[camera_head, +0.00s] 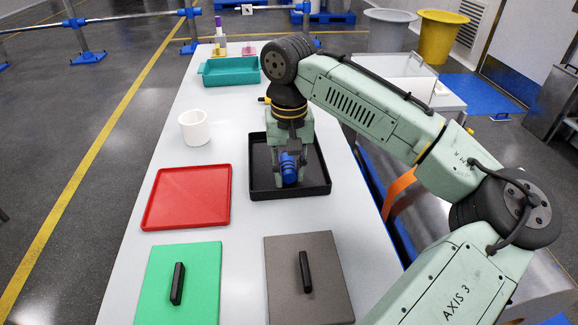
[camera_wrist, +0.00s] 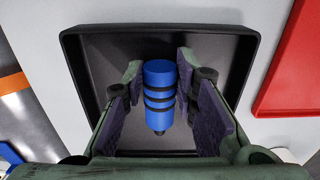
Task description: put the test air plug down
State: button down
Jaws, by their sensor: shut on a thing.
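The test air plug, a blue cylinder with dark rings (camera_head: 289,168), is held at the end of my gripper (camera_head: 288,160). In the wrist view the plug (camera_wrist: 160,85) stands roughly upright between the two finger pads of my gripper (camera_wrist: 158,92). My gripper is shut on it. Both are over the inside of a black square tray (camera_head: 290,193), whose rim also frames the wrist view (camera_wrist: 160,29). I cannot tell whether the plug touches the tray floor. The rest of the tray floor that shows is bare.
A red tray (camera_head: 188,197) lies empty to the left of the black one. A white cup (camera_head: 195,128) and a teal bin (camera_head: 228,72) stand farther back. In front are a green panel (camera_head: 200,280) and a grey panel (camera_head: 330,285), each with a black handle.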

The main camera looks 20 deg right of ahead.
jog(key=shift+f, duration=0.15)
jog(key=shift+f, duration=0.2)
jog(key=c, duration=1.3)
grip_release()
jog(key=shift+r, duration=0.15)
notch_tip(320, 180, up, 12)
jog(key=b, duration=0.1)
